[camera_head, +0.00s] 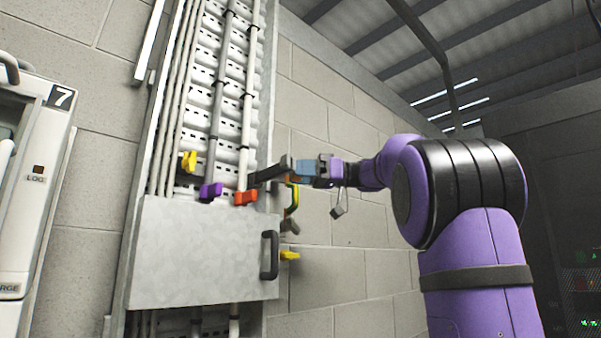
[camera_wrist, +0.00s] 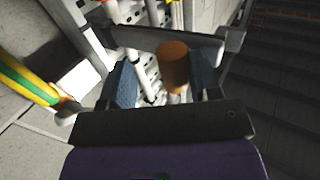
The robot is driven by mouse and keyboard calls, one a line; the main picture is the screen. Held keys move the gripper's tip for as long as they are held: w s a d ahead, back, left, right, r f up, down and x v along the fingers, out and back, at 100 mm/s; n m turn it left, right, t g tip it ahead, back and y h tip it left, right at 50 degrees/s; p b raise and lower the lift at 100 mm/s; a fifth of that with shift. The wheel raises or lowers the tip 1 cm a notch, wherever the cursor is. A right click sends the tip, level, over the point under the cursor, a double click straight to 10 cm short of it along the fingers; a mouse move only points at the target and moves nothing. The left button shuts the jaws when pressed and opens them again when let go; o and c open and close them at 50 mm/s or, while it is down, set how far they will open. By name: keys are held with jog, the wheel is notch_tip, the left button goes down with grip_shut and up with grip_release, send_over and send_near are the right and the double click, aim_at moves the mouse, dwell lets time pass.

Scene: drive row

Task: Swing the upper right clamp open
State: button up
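A dark clamp bar (camera_head: 268,172) sticks out from the right side of the cable ladder, above the orange clip. In the wrist view the same dark bar (camera_wrist: 143,39) crosses in front of the white pipes, with an orange-brown cylindrical knob (camera_wrist: 174,67) on it. My gripper (camera_head: 298,169) is at the bar's outer end. In the wrist view my gripper (camera_wrist: 165,82) has its two blue-padded fingers apart, with the knob between them. The knob is close to the right pad, with a gap to the left pad. Whether the knob touches the right pad cannot be told.
Yellow (camera_head: 189,161), purple (camera_head: 210,192) and orange (camera_head: 245,197) clips sit on the pipes. A metal cover (camera_head: 190,250) with a dark handle (camera_head: 269,255) lies below. A green-yellow cable (camera_wrist: 28,83) runs close to the left finger.

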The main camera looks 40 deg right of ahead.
jog(key=shift+f, duration=0.1)
jog(key=v, duration=1)
jog(key=shift+d, duration=0.15)
jog(key=shift+s+d, duration=0.15)
jog(key=shift+s, duration=0.05)
dwell(1.1)
